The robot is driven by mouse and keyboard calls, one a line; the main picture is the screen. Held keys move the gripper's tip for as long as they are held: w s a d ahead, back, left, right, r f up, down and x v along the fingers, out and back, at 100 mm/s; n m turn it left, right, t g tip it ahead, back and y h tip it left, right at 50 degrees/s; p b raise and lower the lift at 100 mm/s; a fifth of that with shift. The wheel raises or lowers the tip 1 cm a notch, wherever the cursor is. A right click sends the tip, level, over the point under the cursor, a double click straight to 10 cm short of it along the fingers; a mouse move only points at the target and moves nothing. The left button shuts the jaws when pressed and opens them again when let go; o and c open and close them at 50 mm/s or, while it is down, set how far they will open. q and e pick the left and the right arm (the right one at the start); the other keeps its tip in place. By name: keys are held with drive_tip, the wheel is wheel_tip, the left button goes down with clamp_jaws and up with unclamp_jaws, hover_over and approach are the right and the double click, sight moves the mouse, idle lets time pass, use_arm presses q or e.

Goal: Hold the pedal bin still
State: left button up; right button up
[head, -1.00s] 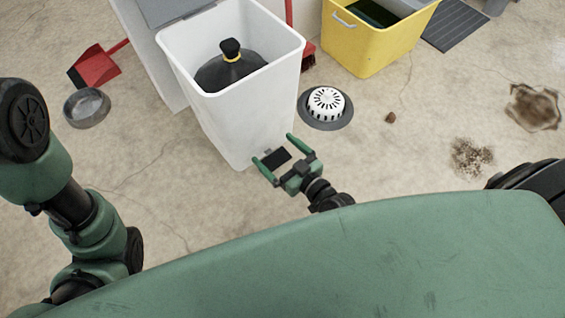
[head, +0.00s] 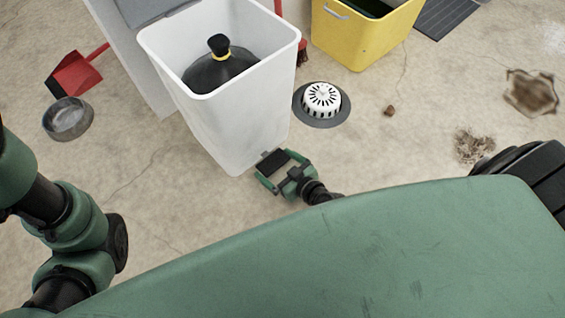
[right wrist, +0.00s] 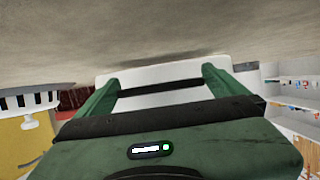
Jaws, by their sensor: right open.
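The pedal bin (head: 235,125) is a tall white open-topped box, upright on the floor in the upper middle of the head view. A tied black bag (head: 220,68) with a yellow band sits inside. Its black pedal (head: 272,163) sticks out at the foot of the bin. My right gripper (head: 276,169) is open and low at the bin's foot, one finger on each side of the pedal. In the right wrist view the pedal (right wrist: 160,87) shows as a dark bar between the fingers, with the white bin behind. Whether the fingers touch it I cannot tell. My left gripper is out of view.
A white floor drain (head: 322,98) lies right of the bin, with a yellow bucket (head: 360,40) behind. A red dustpan (head: 75,75) and a grey bowl (head: 67,118) lie left. A brown lump (head: 389,111) and stains mark the right floor, otherwise clear.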

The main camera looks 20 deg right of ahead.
drive_tip(key=c, duration=1.8)
